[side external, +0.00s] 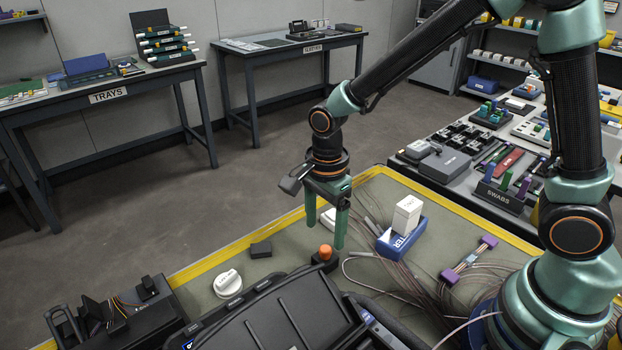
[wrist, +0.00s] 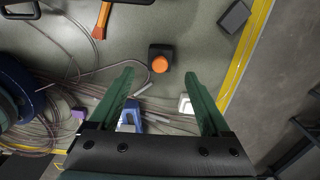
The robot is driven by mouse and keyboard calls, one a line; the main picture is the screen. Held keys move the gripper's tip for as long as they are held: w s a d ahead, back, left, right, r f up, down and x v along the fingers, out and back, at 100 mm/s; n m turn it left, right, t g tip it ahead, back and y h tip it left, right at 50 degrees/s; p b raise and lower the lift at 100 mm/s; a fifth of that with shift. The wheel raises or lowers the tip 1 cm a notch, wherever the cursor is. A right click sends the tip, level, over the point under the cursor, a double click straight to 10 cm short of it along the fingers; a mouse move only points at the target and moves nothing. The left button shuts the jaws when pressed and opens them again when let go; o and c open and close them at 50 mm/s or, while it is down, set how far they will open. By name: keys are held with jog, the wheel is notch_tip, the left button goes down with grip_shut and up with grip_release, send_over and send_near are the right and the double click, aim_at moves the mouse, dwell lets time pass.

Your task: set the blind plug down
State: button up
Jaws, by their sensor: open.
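An orange round-topped piece (side external: 326,251) stands upright on a small black base (side external: 324,264) on the grey-green mat. It looks like the blind plug, though no label shows. In the wrist view the orange top (wrist: 161,65) lies just beyond the fingertips, roughly midway between them. My gripper (side external: 325,239) is open, fingers pointing down, with nothing held. It is close above the orange top, the fingers apart from it. The wrist view shows both green fingers (wrist: 160,76) spread wide.
A black block (side external: 261,249) and a white round cap (side external: 228,283) lie to the left. A blue holder (side external: 402,238) with a white box (side external: 407,214), and loose cables, lie to the right. A black case (side external: 285,318) is in front. Yellow tape (side external: 222,257) edges the mat.

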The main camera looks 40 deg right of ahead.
aim_at(324, 249)
jog(key=s+d+r+n+t, duration=0.2)
jog(key=d+r+n, duration=0.3)
jog(key=r+n, duration=0.3)
jog(key=s+d+r+n+t, duration=0.3)
jog(key=s+d+r+n, duration=0.2)
jog(key=r+n, duration=0.3)
jog(key=shift+d+n+t, duration=0.25)
jog(key=shift+n+t, duration=0.05)
jog(key=shift+n, duration=0.7)
